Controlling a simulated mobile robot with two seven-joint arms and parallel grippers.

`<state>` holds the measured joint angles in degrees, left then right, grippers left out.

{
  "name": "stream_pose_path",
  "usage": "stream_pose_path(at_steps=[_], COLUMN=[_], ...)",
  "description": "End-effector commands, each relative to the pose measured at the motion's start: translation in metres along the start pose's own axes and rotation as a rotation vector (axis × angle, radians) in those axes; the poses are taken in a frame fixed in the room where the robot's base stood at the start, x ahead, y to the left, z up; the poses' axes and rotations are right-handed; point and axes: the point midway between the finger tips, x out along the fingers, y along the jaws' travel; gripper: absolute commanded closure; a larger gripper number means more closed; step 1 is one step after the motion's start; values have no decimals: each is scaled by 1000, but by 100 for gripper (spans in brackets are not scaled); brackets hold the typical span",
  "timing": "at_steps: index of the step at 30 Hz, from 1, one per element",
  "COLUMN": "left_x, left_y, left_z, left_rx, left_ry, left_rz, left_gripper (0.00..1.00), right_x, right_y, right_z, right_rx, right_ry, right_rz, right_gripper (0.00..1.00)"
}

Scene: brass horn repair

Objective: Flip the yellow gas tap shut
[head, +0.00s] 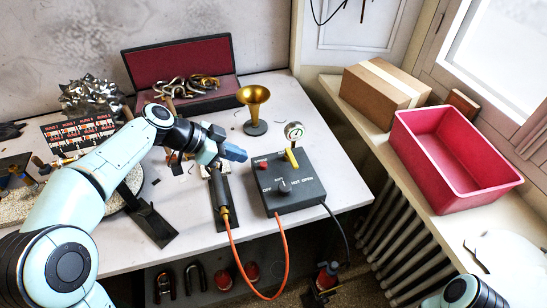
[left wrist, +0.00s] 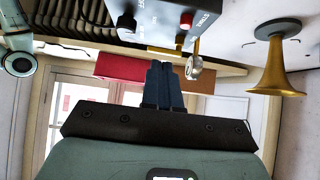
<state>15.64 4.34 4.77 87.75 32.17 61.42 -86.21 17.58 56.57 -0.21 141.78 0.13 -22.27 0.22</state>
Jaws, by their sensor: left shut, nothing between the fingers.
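The yellow gas tap (head: 292,158) is a short lever at the back of a dark control box (head: 290,200), beside a round gauge (head: 294,131). In the left wrist view, which is upside down, a yellow strip of the tap (left wrist: 163,50) shows at the edge of the box (left wrist: 160,14), partly behind my fingers. My left gripper (head: 236,153) is shut and empty, to the left of the tap and apart from it in the head view. Its closed fingers (left wrist: 162,84) point toward the box side. My right gripper is not in view.
The box also has a red button (head: 263,164) and a black knob (head: 283,186). A brass horn (head: 253,106) stands behind it. A torch (head: 220,196) with an orange hose (head: 281,250) lies left. A pink bin (head: 452,158) and cardboard box (head: 382,90) are on the right sill.

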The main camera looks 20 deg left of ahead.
Motion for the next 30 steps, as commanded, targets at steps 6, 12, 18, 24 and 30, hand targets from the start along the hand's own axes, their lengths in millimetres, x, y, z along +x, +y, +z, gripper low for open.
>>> stream_pose_path(at_steps=[6, 12, 18, 24, 30], left_x=[28, 71, 107, 124, 129], left_y=[1, 2, 2, 1, 0], left_z=[0, 0, -8, -24, -27], left_rx=[0, 1, 3, 2, 0], left_ry=[0, 0, 1, 0, 0], left_rz=[6, 7, 6, 3, 0], left_gripper=[100, 100, 100, 100, 100], right_x=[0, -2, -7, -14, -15], right_y=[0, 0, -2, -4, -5], right_z=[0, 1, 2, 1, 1], right_rx=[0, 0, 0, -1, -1], right_ry=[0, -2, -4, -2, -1], right_rz=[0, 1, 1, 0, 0], right_gripper=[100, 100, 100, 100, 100])
